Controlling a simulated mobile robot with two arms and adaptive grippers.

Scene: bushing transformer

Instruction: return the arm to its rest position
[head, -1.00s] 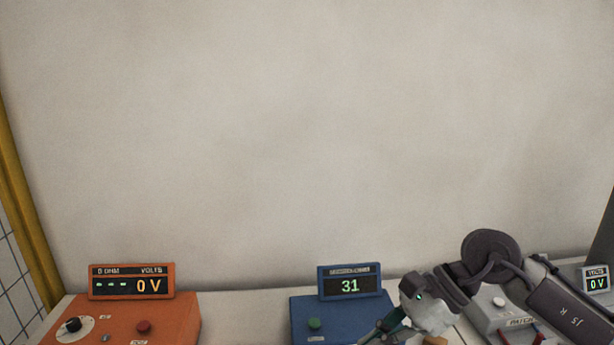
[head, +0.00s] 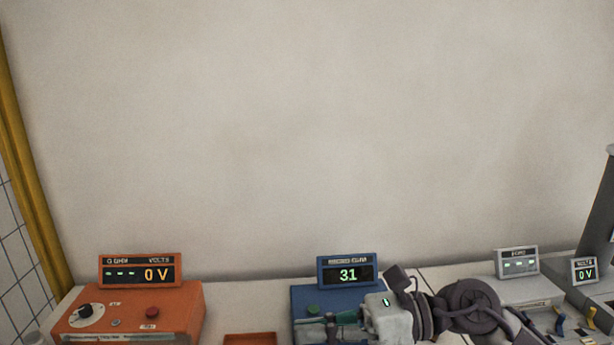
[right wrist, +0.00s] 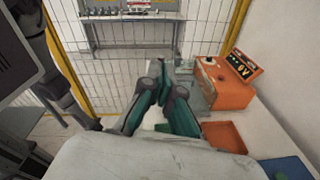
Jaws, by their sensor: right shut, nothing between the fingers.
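My right arm comes in from the lower right in the head view. Its gripper (head: 318,324) points left, in front of the blue box (head: 302,298) with the green "31" display (head: 348,274). The right wrist view shows its dark green fingers (right wrist: 163,95) drawn together with nothing between them. The gripper covers part of the blue box's front. My left gripper is in neither view.
An orange box (head: 185,304) with a knob, a red button and a "0 V" display stands on the left. An orange tray (head: 250,339) lies between the boxes. Grey instruments (head: 517,263) stand at the right. A pale wall (head: 300,130) rises behind.

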